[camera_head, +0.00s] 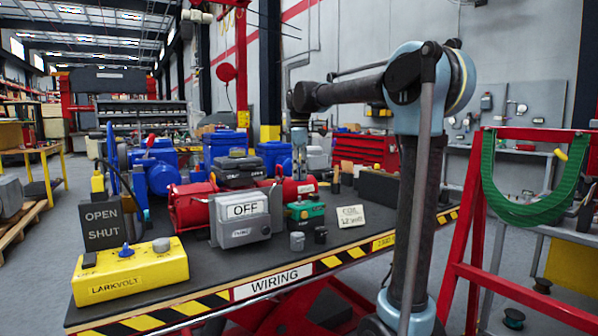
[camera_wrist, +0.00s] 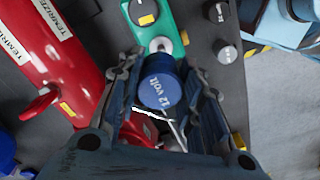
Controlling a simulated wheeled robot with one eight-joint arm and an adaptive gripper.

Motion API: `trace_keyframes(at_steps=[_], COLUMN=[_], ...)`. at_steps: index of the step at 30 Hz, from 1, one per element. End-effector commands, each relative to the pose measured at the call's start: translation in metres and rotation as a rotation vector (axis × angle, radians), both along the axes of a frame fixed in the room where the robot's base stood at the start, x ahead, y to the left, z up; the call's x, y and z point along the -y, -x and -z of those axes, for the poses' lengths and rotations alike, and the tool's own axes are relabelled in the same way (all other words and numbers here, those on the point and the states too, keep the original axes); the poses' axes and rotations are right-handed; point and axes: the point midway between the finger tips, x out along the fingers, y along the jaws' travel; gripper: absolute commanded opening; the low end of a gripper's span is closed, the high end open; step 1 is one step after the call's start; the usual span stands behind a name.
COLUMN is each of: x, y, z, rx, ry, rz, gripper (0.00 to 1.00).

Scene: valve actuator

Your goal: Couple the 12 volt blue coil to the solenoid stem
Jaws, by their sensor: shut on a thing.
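The blue coil (camera_wrist: 160,90), marked "12 volt", sits between the two fingers of my gripper (camera_wrist: 162,76) in the wrist view. My gripper is shut on it. A thin pale wire or lead trails from the coil towards the palm. The green valve body (camera_wrist: 153,25) lies just beyond and partly behind the coil, with a pale round part at its near end. In the head view the green valve (camera_head: 305,211) stands on the bench below my gripper (camera_head: 300,172); the coil cannot be made out there.
A grey coil (camera_head: 297,241) and a dark coil (camera_head: 320,235) stand in front of the valve. A grey box marked OFF (camera_head: 240,222) and a red actuator (camera_head: 190,205) stand to its left. A coil card (camera_head: 351,216) is at its right. The bench front (camera_head: 225,277) is clear.

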Motion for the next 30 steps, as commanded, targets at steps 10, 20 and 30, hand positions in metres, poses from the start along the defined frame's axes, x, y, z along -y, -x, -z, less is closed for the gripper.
trace_keyframes(at_steps=[10, 20, 30], x=[-0.002, -0.005, -0.004], y=[0.0, 0.001, 0.002], z=[0.028, 0.045, 0.047], rx=[0.0, 0.0, 0.0], ry=[0.0, 0.0, 0.0], rz=[-0.003, -0.007, -0.006], gripper=[0.07, 0.07, 0.07])
